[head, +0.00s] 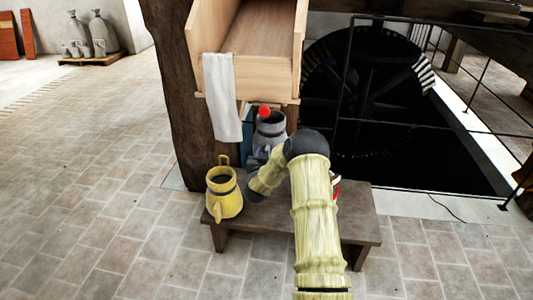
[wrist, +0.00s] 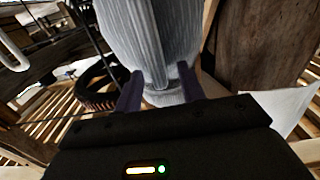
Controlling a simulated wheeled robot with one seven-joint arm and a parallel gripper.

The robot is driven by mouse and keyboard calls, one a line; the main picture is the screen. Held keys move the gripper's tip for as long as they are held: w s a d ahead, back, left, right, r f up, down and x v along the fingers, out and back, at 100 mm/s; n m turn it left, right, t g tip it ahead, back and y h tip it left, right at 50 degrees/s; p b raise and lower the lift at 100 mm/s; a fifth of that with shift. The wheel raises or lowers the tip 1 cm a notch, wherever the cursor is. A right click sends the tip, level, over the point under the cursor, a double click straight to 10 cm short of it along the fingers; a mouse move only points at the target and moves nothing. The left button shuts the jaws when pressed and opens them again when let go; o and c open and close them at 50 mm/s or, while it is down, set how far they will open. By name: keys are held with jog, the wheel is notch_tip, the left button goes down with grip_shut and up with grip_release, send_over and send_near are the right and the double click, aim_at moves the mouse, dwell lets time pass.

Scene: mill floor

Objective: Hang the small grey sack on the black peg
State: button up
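The small grey sack, ribbed and pale (wrist: 150,40), fills the top middle of the wrist view. Its narrower end sits between the two dark fingers of my gripper (wrist: 159,90), which press on it from both sides. In the head view a grey body with a dark round top (head: 270,124) shows just beyond my gripper (head: 258,155); it seems to be the same sack. My yellow arm partly hides the gripper there. A red ball (head: 264,112) shows at its top. I cannot make out the black peg in either view.
A wooden post (head: 185,100) and a wooden chute (head: 250,70) with a white cloth (head: 221,100) stand close by. A yellow jug (head: 223,193) is on the low bench (head: 270,230) below. A railed pit with a dark wheel (head: 365,85) lies right.

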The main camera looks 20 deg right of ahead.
jog(key=shift+s, duration=0.1)
jog(key=p+v, duration=0.4)
jog(key=v, duration=1.3)
jog(key=shift+a, duration=0.2)
